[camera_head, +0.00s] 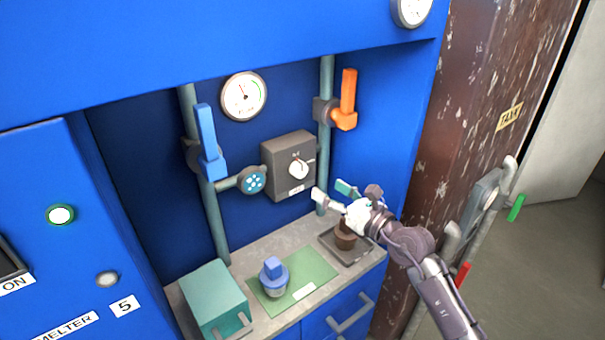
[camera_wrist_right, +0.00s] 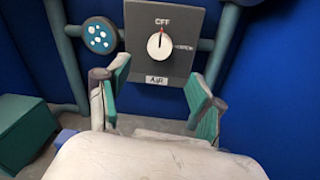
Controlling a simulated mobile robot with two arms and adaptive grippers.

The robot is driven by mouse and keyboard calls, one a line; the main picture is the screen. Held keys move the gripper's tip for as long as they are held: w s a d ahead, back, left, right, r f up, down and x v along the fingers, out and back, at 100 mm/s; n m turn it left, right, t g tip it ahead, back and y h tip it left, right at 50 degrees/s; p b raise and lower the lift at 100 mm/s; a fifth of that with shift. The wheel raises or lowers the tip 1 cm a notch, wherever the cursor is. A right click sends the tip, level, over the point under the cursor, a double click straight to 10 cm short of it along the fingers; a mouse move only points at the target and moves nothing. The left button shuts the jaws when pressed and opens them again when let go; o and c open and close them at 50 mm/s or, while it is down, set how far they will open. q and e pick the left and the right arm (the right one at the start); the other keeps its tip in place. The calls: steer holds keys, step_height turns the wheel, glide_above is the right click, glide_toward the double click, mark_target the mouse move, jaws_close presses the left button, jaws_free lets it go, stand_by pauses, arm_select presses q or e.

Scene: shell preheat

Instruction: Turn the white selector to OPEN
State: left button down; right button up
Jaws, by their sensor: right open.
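The white selector (camera_head: 298,169) is a round knob on a grey box (camera_head: 279,186) fixed to the blue back wall between two pipes. In the right wrist view the white selector (camera_wrist_right: 159,46) has its red mark pointing up at OFF, with OPEN printed to its right and a label reading AIR below. My right gripper (camera_head: 331,191) is open and empty, below and in front of the box. In the right wrist view its teal fingertips (camera_wrist_right: 160,92) are spread apart below the knob, not touching it. My left gripper is not in view.
A blue lever (camera_head: 207,142) and an orange lever (camera_head: 346,98) sit on the pipes either side. Below are a teal box (camera_head: 213,298), a green mat (camera_head: 315,266) with a blue-topped part (camera_head: 273,275), and a dark tray (camera_head: 352,256) under my right gripper.

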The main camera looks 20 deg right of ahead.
mark_target(303, 173)
steer(key=x, duration=0.8)
steer(key=shift+w+a, duration=0.25)
steer(key=shift+w, duration=0.2)
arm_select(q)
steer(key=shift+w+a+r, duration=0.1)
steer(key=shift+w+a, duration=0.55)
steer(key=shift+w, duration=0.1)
